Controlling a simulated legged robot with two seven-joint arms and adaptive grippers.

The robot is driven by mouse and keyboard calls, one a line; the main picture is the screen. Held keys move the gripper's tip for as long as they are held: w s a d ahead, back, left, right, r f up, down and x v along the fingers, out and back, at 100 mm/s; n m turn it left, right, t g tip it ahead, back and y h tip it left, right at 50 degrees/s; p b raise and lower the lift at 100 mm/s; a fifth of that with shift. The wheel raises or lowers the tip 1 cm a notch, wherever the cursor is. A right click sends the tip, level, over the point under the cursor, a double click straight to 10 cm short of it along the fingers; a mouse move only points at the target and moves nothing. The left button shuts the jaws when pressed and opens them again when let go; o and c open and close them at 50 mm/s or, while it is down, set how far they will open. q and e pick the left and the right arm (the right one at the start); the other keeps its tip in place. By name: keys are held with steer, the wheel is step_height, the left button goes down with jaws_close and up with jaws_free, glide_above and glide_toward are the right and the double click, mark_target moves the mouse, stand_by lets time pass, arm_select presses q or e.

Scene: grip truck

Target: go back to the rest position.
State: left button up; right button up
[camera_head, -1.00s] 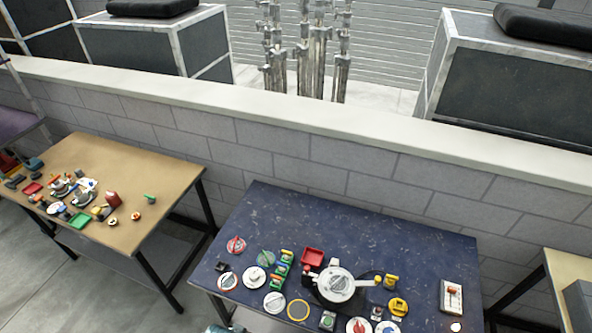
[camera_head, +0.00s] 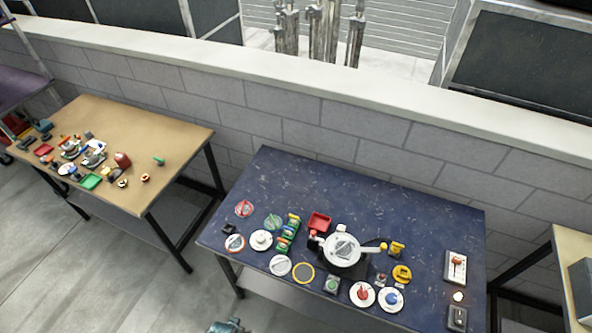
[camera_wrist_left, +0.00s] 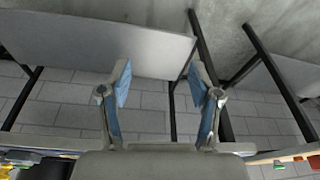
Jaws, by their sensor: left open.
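My left gripper (camera_wrist_left: 166,85) shows in the left wrist view with its two blue-padded fingers spread wide and nothing between them. A small blue-grey piece of it (camera_head: 228,326) shows at the bottom edge of the head view, in front of the dark blue table (camera_head: 350,190) and apart from it. My right gripper is in neither view.
The blue table holds a white round device (camera_head: 342,250), a red tray (camera_head: 319,222), several dials and a switch panel (camera_head: 456,267). A wooden table (camera_head: 130,125) with small parts stands left. A low brick wall (camera_head: 300,110) runs behind. Floor between the tables is clear.

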arm_select(q)
steer(key=s+a+f+g+b, duration=0.1)
steer(key=s+f, duration=0.3)
steer(key=f, duration=0.7)
steer(key=s+f+b, duration=0.1)
steer(key=s+f, duration=0.4)
steer(key=f, duration=0.6)
steer(key=s+a+f+b, duration=0.1)
steer(key=s+a+f, duration=0.1)
steer(key=s+f, duration=0.7)
steer(key=s, duration=0.2)
steer(key=shift+s+a+g+b, duration=0.25)
steer(key=shift+s+g+b, duration=0.05)
steer(key=shift+s+g, duration=0.1)
